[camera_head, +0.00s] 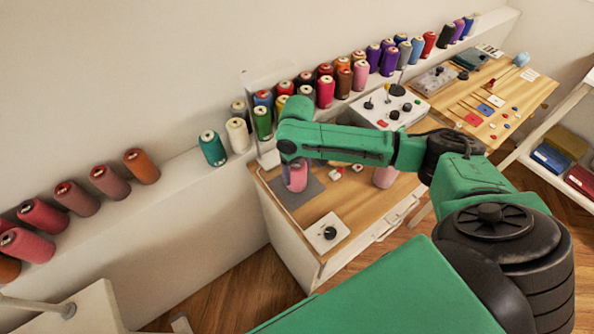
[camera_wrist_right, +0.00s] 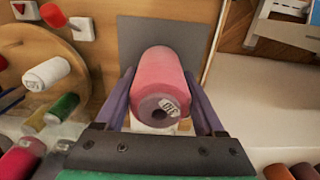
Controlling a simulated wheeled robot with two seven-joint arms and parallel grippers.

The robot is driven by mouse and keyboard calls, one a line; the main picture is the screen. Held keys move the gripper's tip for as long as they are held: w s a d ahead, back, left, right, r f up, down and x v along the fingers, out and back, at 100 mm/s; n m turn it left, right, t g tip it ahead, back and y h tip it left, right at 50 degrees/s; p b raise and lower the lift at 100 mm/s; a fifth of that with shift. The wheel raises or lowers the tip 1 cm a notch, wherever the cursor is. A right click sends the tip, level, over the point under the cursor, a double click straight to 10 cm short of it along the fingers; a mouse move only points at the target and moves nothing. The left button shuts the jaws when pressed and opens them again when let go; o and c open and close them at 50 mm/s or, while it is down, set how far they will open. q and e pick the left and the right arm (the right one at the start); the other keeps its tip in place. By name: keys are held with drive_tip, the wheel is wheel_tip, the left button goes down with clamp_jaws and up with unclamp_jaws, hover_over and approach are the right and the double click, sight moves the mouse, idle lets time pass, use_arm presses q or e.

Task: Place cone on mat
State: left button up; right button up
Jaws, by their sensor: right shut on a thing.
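A pink thread cone (camera_head: 297,178) is held in my right gripper (camera_head: 296,164) over the grey mat (camera_head: 312,187) on the wooden table top. In the right wrist view the two fingers of the right gripper (camera_wrist_right: 160,76) are on either side of the pink cone (camera_wrist_right: 162,65). The grey mat (camera_wrist_right: 132,38) lies beyond and beneath the cone. I cannot tell whether the cone touches the mat. My right forearm hides the cone's top in the head view. My left gripper is not in view.
Another pink cone (camera_head: 385,177) stands on the table beyond my forearm. A white square with a black knob (camera_head: 326,233) is near the table's front end. A round wooden board (camera_wrist_right: 32,65) with spools is left in the wrist view. Thread cones line the wall ledge (camera_head: 185,178).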

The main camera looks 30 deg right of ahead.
drive_tip(key=o, duration=1.5)
wheel_tip(320, 180, up, 12)
drive_tip(key=b, duration=0.1)
